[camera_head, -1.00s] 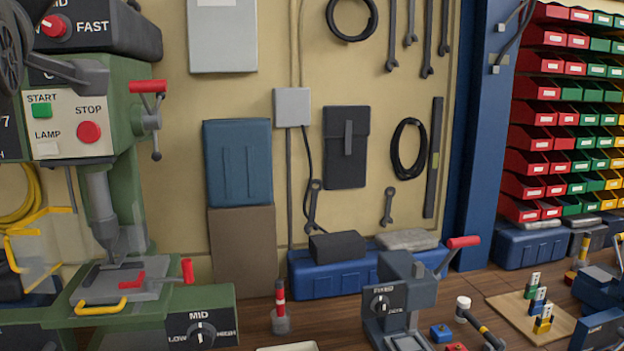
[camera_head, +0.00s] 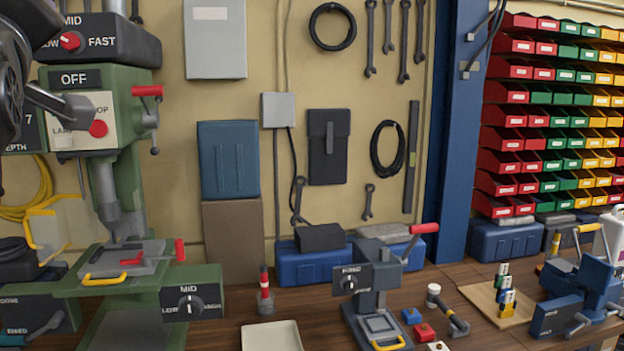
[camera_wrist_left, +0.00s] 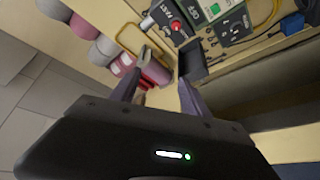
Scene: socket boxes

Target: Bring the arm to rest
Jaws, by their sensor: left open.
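Part of my left arm (camera_head: 15,75) shows at the upper left edge of the head view, in front of the green drill press (camera_head: 130,150). Beyond the fingers are blurred pink and white rolls (camera_wrist_left: 92,35) and part of a bench with a red knob (camera_wrist_left: 176,25). No contact with them is visible. My right gripper is in neither view.
A blue vise (camera_head: 575,300) stands right. Coloured bins (camera_head: 545,120) fill the right wall.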

